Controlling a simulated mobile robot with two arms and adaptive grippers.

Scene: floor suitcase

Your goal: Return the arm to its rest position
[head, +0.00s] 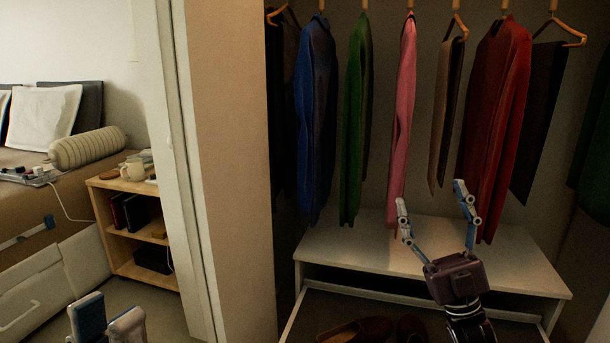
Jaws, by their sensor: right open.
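My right gripper (431,195) is raised in front of the closet, its two fingers spread wide with nothing between them. Its fingertips show in front of the lower parts of the pink garment (406,110) and the red garment (497,100); whether they touch the clothes cannot be told. My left gripper (106,318) shows only its finger ends at the bottom left edge. The rest of it is out of frame, and its opening is unclear.
Several garments hang above a white shelf bench (345,245), with dark red shoes (375,329) below. A closet wall edge (228,150) divides the closet from a bed (40,200) and a wooden shelf unit (150,232) holding a mug (132,169).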

